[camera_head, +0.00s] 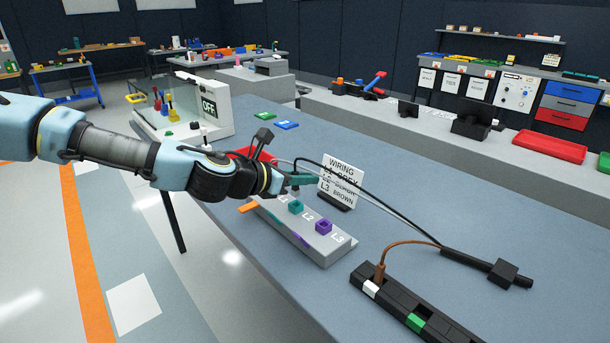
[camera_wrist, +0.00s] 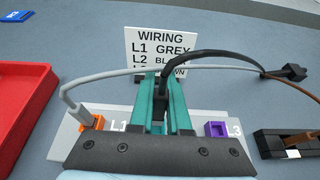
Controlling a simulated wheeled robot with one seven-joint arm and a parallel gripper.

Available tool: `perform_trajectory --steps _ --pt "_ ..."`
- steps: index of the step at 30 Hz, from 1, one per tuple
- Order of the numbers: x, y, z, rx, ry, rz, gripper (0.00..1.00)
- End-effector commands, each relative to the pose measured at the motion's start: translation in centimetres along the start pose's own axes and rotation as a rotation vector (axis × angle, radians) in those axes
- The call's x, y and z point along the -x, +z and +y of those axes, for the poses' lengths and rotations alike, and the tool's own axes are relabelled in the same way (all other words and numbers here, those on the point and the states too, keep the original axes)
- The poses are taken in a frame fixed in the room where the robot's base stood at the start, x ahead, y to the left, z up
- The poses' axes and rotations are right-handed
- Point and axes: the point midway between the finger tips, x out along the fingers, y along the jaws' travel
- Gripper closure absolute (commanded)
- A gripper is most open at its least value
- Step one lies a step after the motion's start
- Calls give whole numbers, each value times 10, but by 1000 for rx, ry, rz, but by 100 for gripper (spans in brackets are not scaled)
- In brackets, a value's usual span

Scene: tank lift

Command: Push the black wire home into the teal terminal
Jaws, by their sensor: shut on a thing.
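My gripper (camera_head: 300,180), with teal fingers, is shut on the black wire (camera_head: 352,176) near its end, above the grey terminal block (camera_head: 326,245). In the wrist view the fingers (camera_wrist: 161,90) stand over the middle of the block, and the black wire (camera_wrist: 212,54) arches from them to the right. The teal terminal (camera_head: 296,207), marked L2, shows just below the fingers in the head view. In the wrist view the gripper hides it. The wire's tip is too small to tell whether it touches the terminal.
The grey wire (camera_wrist: 110,77) runs to the orange terminal (camera_wrist: 92,122). The purple terminal (camera_head: 323,227) is empty. A wiring card (camera_head: 342,180) stands behind. The brown wire (camera_head: 405,243) enters a black strip (camera_head: 432,323) at right. A red tray (camera_wrist: 22,105) lies left.

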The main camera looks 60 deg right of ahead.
Motion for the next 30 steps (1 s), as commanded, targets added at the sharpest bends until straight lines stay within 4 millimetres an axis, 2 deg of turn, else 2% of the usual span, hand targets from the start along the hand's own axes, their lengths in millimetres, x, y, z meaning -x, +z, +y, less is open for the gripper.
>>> perform_trajectory --steps 6,30 --pt "-4 -10 0 0 1 0 100" --pt "-4 -10 0 0 1 0 100"
